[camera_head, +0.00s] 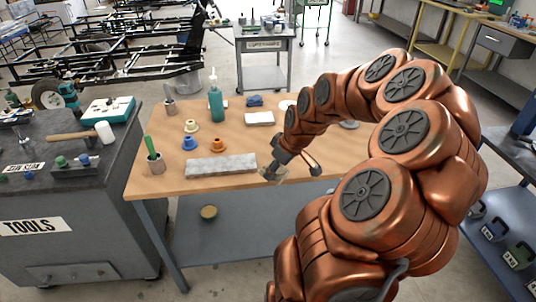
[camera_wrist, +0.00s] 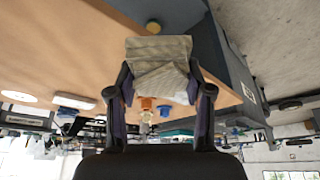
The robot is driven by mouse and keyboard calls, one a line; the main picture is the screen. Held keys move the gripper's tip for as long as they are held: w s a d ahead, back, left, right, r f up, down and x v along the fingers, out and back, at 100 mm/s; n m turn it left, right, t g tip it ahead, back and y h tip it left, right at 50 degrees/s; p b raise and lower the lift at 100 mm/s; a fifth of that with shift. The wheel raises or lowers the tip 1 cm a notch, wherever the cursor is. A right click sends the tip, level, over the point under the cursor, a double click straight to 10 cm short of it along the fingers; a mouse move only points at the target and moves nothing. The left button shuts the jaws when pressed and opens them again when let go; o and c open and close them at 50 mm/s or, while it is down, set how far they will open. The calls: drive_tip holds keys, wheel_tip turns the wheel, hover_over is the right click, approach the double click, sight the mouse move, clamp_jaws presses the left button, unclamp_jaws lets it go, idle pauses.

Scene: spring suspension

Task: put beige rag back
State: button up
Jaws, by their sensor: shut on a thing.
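The beige rag (camera_wrist: 160,52) is pinched between the two fingers of my gripper (camera_wrist: 160,88) in the wrist view. It looks folded, with a striped or ribbed surface. In the head view my gripper (camera_head: 274,174) is near the front edge of the wooden table (camera_head: 330,148), just right of a long grey block (camera_head: 221,165). The rag shows there only as a small pale patch (camera_head: 279,178) at the gripper's tip. I cannot tell whether the rag touches the tabletop.
On the table stand a green bottle (camera_head: 215,103), a blue flanged part (camera_head: 189,143), an orange one (camera_head: 217,144) and a cup with a green handle (camera_head: 154,160). A white folded cloth (camera_head: 259,118) lies farther back. A dark tool cart (camera_head: 60,215) adjoins on the left.

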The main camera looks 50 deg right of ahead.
drive_tip(key=w+d+p, duration=0.1)
drive_tip(key=w+d, duration=0.1)
drive_tip(key=w, duration=0.1)
drive_tip(key=w+d+p, duration=0.1)
drive_tip(key=w+d, duration=0.2)
drive_tip(key=w, duration=0.1)
drive_tip(key=w+d+f+p, duration=0.1)
drive_tip(key=w+d, duration=0.2)
drive_tip(key=shift+w+p, duration=0.35)
drive_tip(key=shift+w, duration=0.05)
drive_tip(key=shift+f+p, duration=0.75)
drive_tip(key=shift+f, duration=1.15)
drive_tip(key=shift+f+b, duration=0.4)
drive_tip(key=shift+b, duration=0.1)
drive_tip(key=o, duration=1.3)
drive_tip(key=shift+r, duration=0.1)
drive_tip(key=shift+r+p, duration=0.55)
drive_tip(key=shift+p, duration=0.15)
drive_tip(key=shift+s+d+r+b, duration=0.1)
drive_tip(key=shift+d+r+b, duration=0.1)
drive_tip(key=shift+b, duration=0.25)
drive_tip(key=b+v, duration=0.3)
drive_tip(key=v, duration=0.8)
drive_tip(key=shift+a+r, duration=0.1)
drive_tip(key=shift+a, duration=0.05)
